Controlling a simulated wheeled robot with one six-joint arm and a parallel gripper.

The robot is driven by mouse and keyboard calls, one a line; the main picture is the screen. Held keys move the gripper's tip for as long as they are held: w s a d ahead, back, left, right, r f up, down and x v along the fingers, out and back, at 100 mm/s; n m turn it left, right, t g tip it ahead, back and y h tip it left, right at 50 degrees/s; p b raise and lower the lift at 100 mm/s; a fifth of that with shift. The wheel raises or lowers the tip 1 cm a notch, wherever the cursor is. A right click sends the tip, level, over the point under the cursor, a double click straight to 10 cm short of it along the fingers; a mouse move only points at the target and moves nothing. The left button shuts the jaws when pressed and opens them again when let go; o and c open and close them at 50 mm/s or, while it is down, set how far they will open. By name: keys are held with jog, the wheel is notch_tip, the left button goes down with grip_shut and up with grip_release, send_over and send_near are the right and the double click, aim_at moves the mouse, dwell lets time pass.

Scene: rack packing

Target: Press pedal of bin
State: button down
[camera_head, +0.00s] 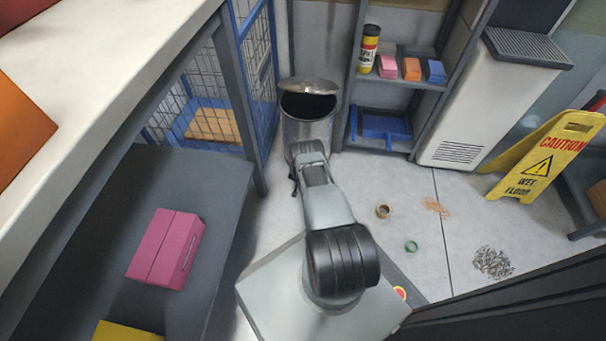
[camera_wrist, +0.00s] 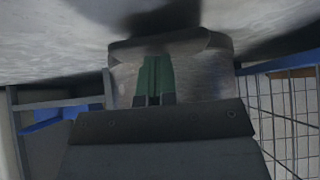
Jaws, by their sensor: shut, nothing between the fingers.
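The silver metal bin (camera_head: 308,132) stands at the back against the wall, left of the shelf unit. Its lid (camera_head: 310,86) is raised, and the dark inside shows. My arm reaches down to the foot of the bin and hides its lower front. In the wrist view my gripper (camera_wrist: 154,78) is shut and empty, with its green-faced fingers together. Its fingertips are at a metallic surface low on the bin (camera_wrist: 205,80). The pedal cannot be clearly made out, so I cannot tell exactly where the fingers touch.
A blue mesh cage (camera_head: 258,80) is close to the bin's left. A shelf unit (camera_head: 400,84) stands to its right. A yellow caution sign (camera_head: 545,155), tape rolls (camera_head: 383,211) and a pile of small bits (camera_head: 492,262) are on the floor at right.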

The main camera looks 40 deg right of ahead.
jog(key=shift+s+a+f+b, duration=0.1)
jog(key=shift+f+b, duration=0.15)
jog(key=shift+f, duration=0.35)
jog(key=shift+s+a+f+b, duration=0.1)
jog(key=shift+f+b, duration=0.15)
jog(key=shift+f, duration=0.35)
jog(key=s+a+r+p, duration=0.1)
jog(key=p, duration=0.1)
jog(key=shift+s+a+r+p, duration=0.15)
jog(key=shift+a+r+p, duration=0.05)
jog(key=shift+p, duration=0.2)
jog(key=shift+s+a+p, duration=0.3)
jog(key=shift+s, duration=0.1)
jog(key=shift+r, duration=0.1)
jog(key=shift+a+r, duration=0.1)
jog(key=shift+r, duration=0.15)
jog(key=p+v, duration=0.7)
jog(key=v, duration=0.6)
jog(key=shift+s+p, duration=0.15)
jog(key=shift+p, duration=0.25)
